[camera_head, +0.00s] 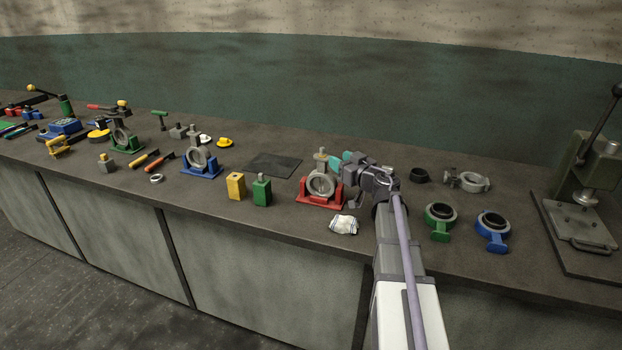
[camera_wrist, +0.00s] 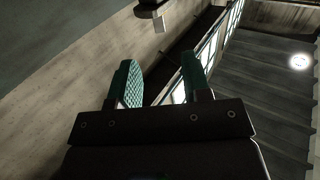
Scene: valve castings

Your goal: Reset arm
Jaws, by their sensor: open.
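My gripper (camera_head: 340,160) is open and empty, its teal fingertips just right of the top of the grey valve casting (camera_head: 321,185) in the red stand (camera_head: 308,198) in the head view. I cannot tell how far above or behind it they are. In the wrist view the two teal fingers (camera_wrist: 162,82) stand apart with nothing between them. That view looks away from the bench, at a wall, windows and ceiling. My arm reaches over the bench from the front and hides part of it.
The bench (camera_head: 290,228) holds a crumpled cloth (camera_head: 344,225), a green-handled ring (camera_head: 440,217), a blue-handled ring (camera_head: 493,226) and a press (camera_head: 578,195) at right. A yellow block (camera_head: 236,187), green block (camera_head: 262,192), dark mat (camera_head: 274,165) and blue stand (camera_head: 203,168) lie left.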

